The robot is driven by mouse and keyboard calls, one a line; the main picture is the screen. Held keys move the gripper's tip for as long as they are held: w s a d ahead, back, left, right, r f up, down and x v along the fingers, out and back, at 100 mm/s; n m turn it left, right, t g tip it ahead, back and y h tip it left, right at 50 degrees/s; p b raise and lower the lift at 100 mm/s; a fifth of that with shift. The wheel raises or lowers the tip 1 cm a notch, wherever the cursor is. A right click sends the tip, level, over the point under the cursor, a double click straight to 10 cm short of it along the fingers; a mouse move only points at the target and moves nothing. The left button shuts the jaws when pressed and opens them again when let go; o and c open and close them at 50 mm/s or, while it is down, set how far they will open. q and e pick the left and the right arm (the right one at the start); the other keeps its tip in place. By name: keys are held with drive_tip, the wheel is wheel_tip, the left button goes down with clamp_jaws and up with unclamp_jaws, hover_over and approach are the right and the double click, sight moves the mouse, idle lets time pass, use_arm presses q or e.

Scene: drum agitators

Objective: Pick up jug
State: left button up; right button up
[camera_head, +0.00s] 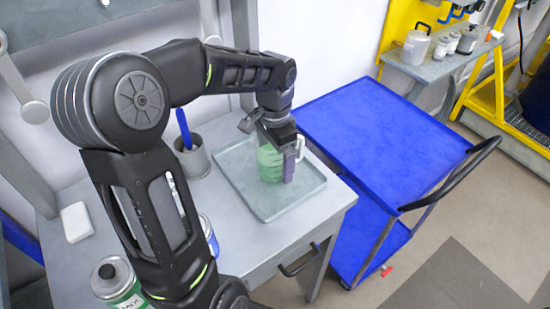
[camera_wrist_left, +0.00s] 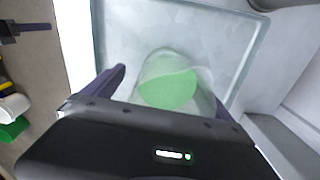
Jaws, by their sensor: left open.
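The jug (camera_head: 268,163) is clear with green liquid inside and a pale handle on its right. It stands on a grey tray (camera_head: 238,203) on the table. In the left wrist view the jug (camera_wrist_left: 168,88) sits between the two fingers, its lower part hidden by the gripper body. My left gripper (camera_head: 284,158) is open, above and around the jug, with one purple finger in front of it near the handle. In the left wrist view my left gripper (camera_wrist_left: 172,98) has its fingers apart on both sides of the jug. I cannot tell whether they touch it. My right gripper is not in view.
A grey cup (camera_head: 193,160) with a blue-handled tool stands left of the tray. A blue cart (camera_head: 375,130) stands close on the right. A rear shelf (camera_head: 445,66) holds several containers.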

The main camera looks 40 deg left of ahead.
use_arm(q)
drive_tip(key=shift+c, duration=0.4)
drive_tip(key=c, duration=1.8)
drive_tip(key=shift+r, duration=0.25)
drive_tip(key=shift+r+b, duration=0.45)
drive_tip(key=shift+r, duration=4.3)
